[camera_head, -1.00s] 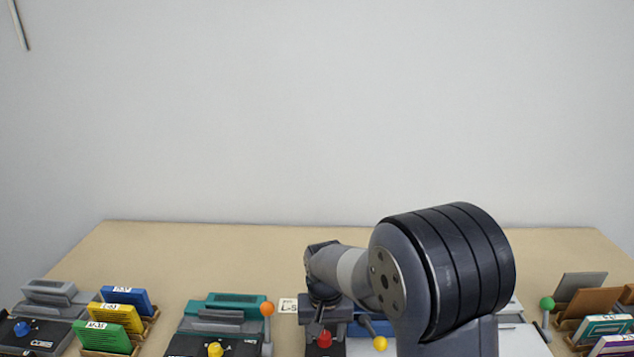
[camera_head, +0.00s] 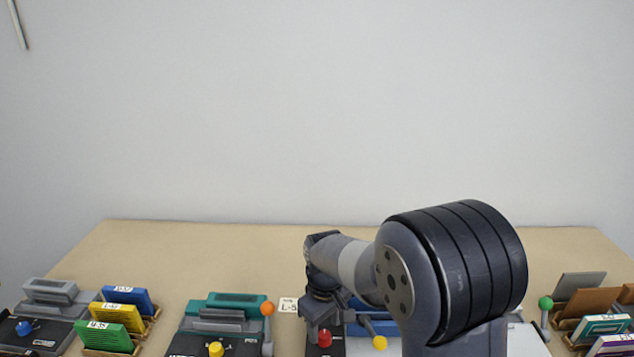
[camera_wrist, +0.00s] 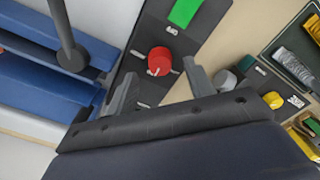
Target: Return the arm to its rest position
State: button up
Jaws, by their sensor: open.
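My arm reaches over the table from the lower right in the head view. My gripper (camera_head: 322,318) hangs just above a dark panel with a red knob (camera_head: 325,338). In the wrist view, my gripper (camera_wrist: 158,88) is open, with its two fingers spread apart and nothing between them. The red knob (camera_wrist: 160,62) shows beyond the gap between the fingers, and the fingers do not grip it. Part of the panel is hidden behind the gripper and arm.
A blue device (camera_wrist: 40,85) with a grey lever stands beside the panel. A yellow-tipped lever (camera_head: 379,343) and an orange-tipped lever (camera_head: 267,309) flank my gripper. A teal device (camera_head: 238,300) and coloured cartridges (camera_head: 126,297) stand left. The table's back (camera_head: 200,245) is clear.

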notch_tip(320, 180, up, 7)
jog(key=shift+f, duration=0.2)
dwell(0.4)
